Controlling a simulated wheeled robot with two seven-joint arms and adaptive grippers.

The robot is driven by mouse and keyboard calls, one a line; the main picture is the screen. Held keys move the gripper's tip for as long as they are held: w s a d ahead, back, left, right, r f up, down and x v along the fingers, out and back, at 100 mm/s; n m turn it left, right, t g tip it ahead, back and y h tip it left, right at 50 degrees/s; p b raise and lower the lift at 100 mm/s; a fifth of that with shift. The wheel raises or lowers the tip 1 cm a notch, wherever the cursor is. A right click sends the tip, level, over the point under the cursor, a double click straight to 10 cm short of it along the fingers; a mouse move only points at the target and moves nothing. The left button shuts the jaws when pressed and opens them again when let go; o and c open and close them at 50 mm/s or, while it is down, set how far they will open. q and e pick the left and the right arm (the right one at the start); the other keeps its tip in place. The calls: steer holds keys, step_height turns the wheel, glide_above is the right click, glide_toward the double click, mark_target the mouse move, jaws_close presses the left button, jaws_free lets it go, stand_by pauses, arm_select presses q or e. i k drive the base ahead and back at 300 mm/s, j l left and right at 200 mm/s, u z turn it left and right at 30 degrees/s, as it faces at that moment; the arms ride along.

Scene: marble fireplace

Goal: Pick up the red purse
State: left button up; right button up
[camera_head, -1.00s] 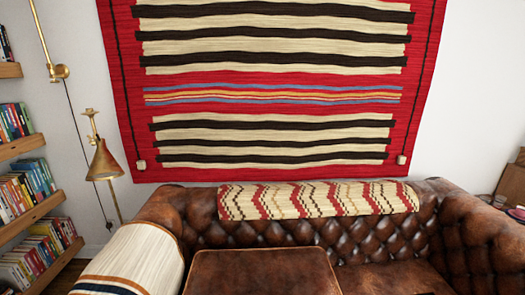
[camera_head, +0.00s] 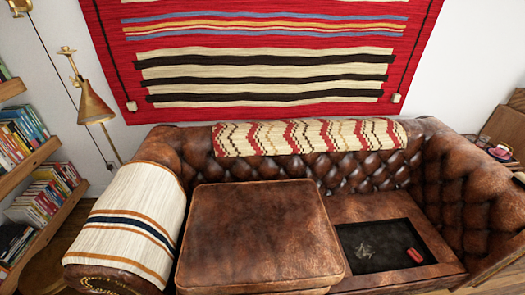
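Neither of my grippers is in view.
A grey item (camera_head: 366,249) lies in the tray, left of the red one. A raised brown cushion (camera_head: 258,235) stands left of the tray. The sofa's tufted right arm (camera_head: 465,190) rises beside it. A bookshelf (camera_head: 45,155) and brass lamp (camera_head: 95,105) stand at left.

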mark_target(411, 253)
steer(key=z, duration=1.85)
